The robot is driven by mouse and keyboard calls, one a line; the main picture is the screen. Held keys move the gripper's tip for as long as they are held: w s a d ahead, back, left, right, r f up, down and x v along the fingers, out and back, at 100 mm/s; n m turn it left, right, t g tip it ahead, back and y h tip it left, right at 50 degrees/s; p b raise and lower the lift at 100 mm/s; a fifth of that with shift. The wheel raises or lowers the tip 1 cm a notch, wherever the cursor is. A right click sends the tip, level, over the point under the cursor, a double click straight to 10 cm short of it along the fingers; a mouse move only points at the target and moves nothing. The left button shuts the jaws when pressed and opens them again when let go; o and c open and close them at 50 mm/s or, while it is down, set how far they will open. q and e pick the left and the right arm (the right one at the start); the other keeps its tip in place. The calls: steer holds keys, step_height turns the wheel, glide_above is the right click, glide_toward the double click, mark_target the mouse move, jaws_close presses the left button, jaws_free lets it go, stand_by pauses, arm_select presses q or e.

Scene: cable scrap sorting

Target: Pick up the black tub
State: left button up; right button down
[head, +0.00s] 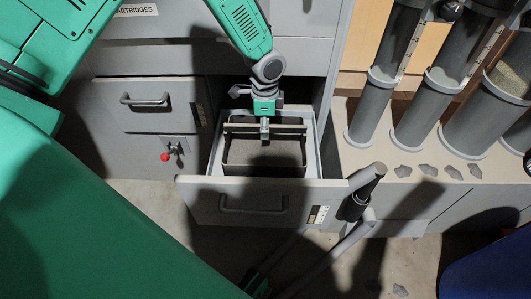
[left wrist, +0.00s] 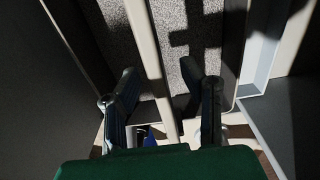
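The black tub (head: 240,154) sits in an open drawer, with a pale bar spanning its top. It holds a grey, grainy fill, which also shows in the left wrist view. My left gripper (head: 265,130) points down over the tub, at the bar. In the left wrist view my left gripper (left wrist: 167,105) is open, with one finger on each side of the pale bar (left wrist: 152,60). A gap shows between each finger and the bar. My right gripper cannot be made out in either view.
The open drawer's front panel (head: 258,204) stands toward me, with a closed drawer (head: 148,117) to its left. A grey rod with a dark sleeve (head: 353,206) stands by its right corner. Several grey tubes (head: 370,107) stand on the right. A dark blue object (head: 490,262) is lower right.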

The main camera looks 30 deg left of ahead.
arm_select(q)
steer(key=shift+r, duration=0.1)
jaws_close()
steer(key=shift+r, duration=0.2)
